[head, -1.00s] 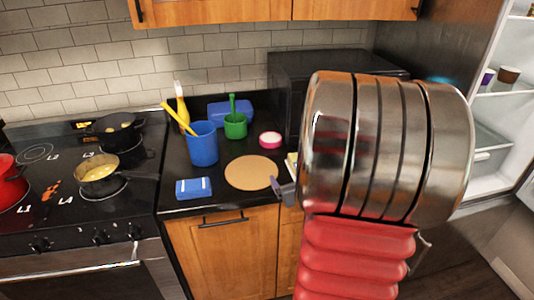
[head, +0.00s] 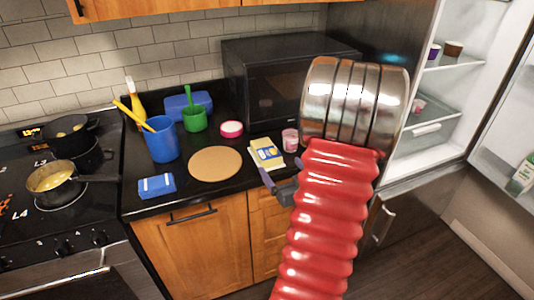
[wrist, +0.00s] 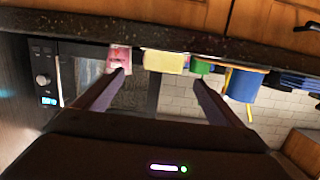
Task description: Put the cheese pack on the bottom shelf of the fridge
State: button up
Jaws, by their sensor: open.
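The cheese pack looks to be the pale yellow pack with a blue label (head: 265,146), lying on the black counter near its front edge. It shows upside down in the wrist view (wrist: 165,61), between my two fingers and beyond their tips. My gripper (wrist: 160,78) is open and empty, apart from the pack. In the head view, part of my gripper (head: 272,183) shows in front of the counter edge, just below the pack; my red and metal arm hides the rest. The fridge (head: 420,35) stands open at the right, with white shelves (head: 452,65) and a lower clear compartment (head: 424,133).
A pink cup (head: 290,139) stands close right of the pack. A round brown board (head: 215,163) lies to its left, and a black microwave (head: 275,80) stands behind. The fridge door (head: 505,145) is swung open at far right. Floor (head: 410,260) shows clear before the fridge.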

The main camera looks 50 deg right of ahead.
send_near(266, 148)
jog(key=w+d, duration=0.1)
jog(key=w+f, duration=0.1)
jog(key=w+d+f, duration=0.1)
jog(key=shift+w+d, duration=0.35)
jog(key=shift+x, duration=2.6)
jog(key=shift+w+a, duration=0.1)
jog(key=shift+a, duration=0.05)
jog(key=shift+c, duration=0.5)
jog(key=shift+r, duration=0.1)
jog(key=c, duration=1.4)
jog(key=shift+c, duration=0.2)
jog(key=shift+r, duration=5)
